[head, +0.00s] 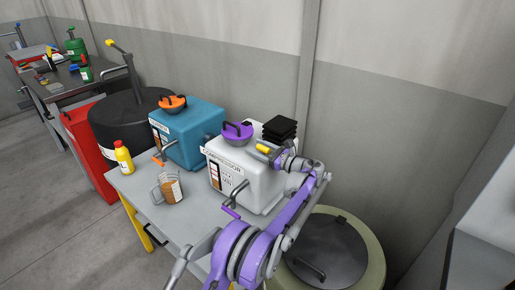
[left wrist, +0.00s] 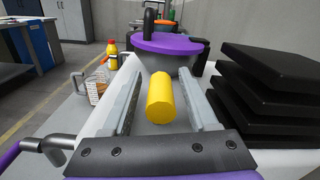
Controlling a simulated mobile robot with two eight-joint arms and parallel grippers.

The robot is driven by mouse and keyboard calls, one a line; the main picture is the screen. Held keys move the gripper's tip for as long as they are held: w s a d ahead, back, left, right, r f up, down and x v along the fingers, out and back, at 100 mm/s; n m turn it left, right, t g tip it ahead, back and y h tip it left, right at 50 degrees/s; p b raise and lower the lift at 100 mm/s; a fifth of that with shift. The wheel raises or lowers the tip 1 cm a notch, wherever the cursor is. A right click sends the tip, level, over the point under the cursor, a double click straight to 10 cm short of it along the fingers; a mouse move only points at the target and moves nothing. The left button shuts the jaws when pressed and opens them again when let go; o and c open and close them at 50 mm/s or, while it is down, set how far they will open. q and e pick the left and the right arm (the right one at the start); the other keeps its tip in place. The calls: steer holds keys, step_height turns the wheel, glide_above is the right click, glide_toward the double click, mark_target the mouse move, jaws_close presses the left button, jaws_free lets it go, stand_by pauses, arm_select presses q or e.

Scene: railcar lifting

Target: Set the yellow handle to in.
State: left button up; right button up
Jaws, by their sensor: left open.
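A yellow handle (head: 264,149) shows as a short cylinder at the top of the white compressor box (head: 228,180) in the head view. In the left wrist view the yellow handle (left wrist: 160,98) lies between the two fingers of my left gripper (left wrist: 160,72), with a gap on each side. My left gripper (head: 274,152) is open. The handle's mounting is hidden, and I cannot tell its set position. Another yellow-tipped lever (head: 111,43) rises from the black drum (head: 125,120). My right gripper is not in view.
A purple-lidded bowl (head: 237,132) and stacked black pads (head: 280,127) are close to the left gripper. A blue box (head: 187,135), yellow bottle (head: 123,158) and jug of brown liquid (head: 169,188) share the bench. A dark-lidded drum (head: 325,252) stands at right.

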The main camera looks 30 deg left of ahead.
arm_select(q)
steer(key=d, duration=1)
steer(key=shift+s+d, duration=0.4)
steer(key=shift+s, duration=0.05)
